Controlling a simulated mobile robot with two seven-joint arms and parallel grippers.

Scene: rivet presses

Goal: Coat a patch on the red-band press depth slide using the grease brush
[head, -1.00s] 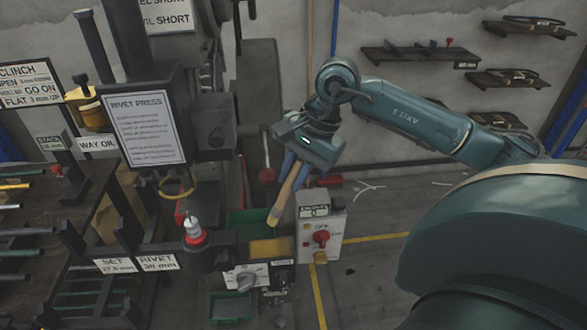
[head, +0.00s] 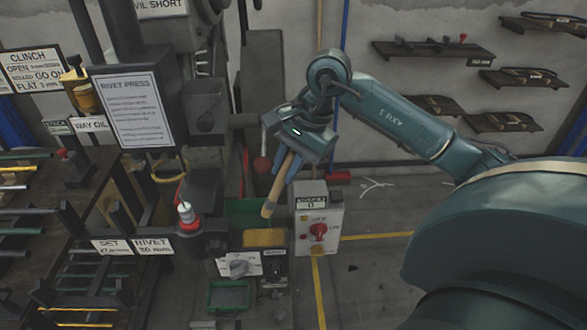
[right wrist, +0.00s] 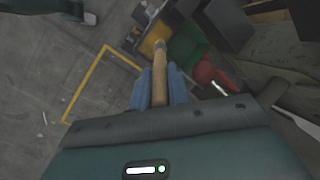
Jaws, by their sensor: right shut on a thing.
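My right gripper (head: 288,172) is shut on the grease brush (head: 271,200), between its blue fingers. The brush has a light wooden handle and slants down to the left in the head view. In the right wrist view the brush (right wrist: 160,78) points away from the gripper (right wrist: 158,95). The rivet press (head: 128,112) stands at the left, with a red band (head: 189,224) around a low metal post. The brush is to the right of this band and apart from it. I cannot clearly tell which surface is the depth slide. My left gripper is not in view.
A grey control box (head: 318,218) with a red knob stands just right of the brush. A green bin (head: 228,296) and a dial panel (head: 239,265) are low in front. A rack of rods (head: 30,210) stands at far left.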

